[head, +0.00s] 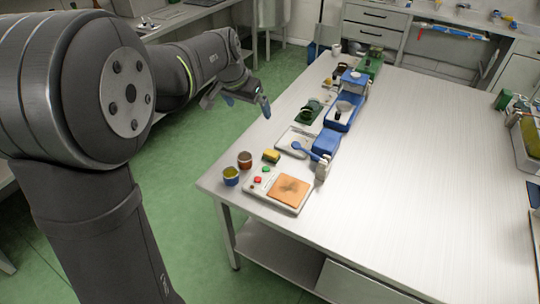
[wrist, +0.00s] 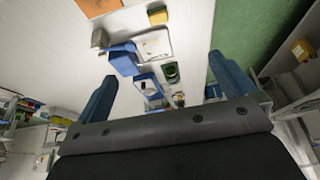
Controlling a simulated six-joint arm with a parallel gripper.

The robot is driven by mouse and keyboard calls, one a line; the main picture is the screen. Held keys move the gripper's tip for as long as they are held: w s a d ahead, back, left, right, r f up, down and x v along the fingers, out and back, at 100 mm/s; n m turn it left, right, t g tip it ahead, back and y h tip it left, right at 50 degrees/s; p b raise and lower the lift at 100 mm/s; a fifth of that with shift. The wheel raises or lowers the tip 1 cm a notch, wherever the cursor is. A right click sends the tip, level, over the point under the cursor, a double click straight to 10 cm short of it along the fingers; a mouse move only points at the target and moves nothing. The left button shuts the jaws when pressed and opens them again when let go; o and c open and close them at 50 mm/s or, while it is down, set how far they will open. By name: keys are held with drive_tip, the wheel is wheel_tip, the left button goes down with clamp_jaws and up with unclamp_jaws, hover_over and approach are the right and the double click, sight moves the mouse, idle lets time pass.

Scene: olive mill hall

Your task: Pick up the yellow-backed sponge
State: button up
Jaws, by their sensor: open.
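In the wrist view the sponge (wrist: 158,17) shows small near the top. My gripper (head: 248,104) is in the air off the table's left edge, farther back than the sponge and apart from it. In the wrist view my gripper (wrist: 160,80) has its blue fingers spread wide with nothing between them.
A panel with buttons and an orange pad (head: 288,190) lies in front. The table's right part is clear.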

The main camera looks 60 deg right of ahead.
drive_tip(key=shift+a+r, duration=0.25)
drive_tip(key=shift+r, duration=0.35)
drive_tip(key=c, duration=0.5)
drive_tip(key=y, duration=0.4)
hover_over(269, 155)
wheel_tip(269, 155, down, 10)
drive_tip(key=shift+y, duration=0.3)
wheel_tip(269, 155, down, 18)
drive_tip(key=shift+d+f, duration=0.1)
drive_tip(key=shift+d, duration=0.05)
